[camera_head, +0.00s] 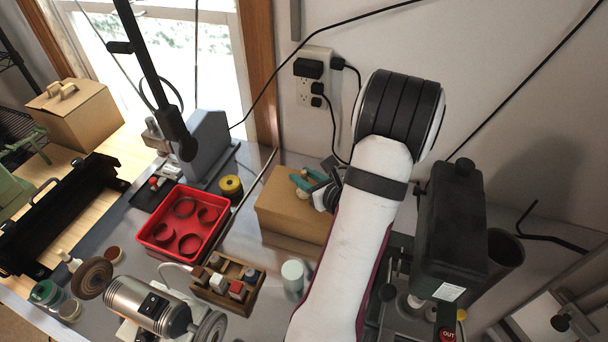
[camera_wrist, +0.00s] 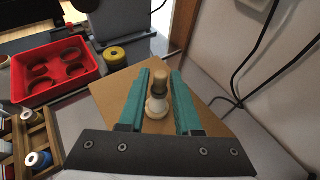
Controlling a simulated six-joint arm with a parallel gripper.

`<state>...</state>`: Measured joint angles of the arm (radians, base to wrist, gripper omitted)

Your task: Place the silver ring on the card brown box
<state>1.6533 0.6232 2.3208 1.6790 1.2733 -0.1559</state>
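The card brown box (camera_head: 290,217) stands on the bench beside the wall, and its top also shows in the wrist view (camera_wrist: 112,98). My gripper (camera_head: 299,181) is over the box with teal fingers. Several dark ring shapes (camera_head: 184,207) lie in the red tray (camera_head: 146,238). I cannot pick out a silver ring for sure.
A bench grinder (camera_head: 146,304) is at the front left. The wall and hanging cables are close behind.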

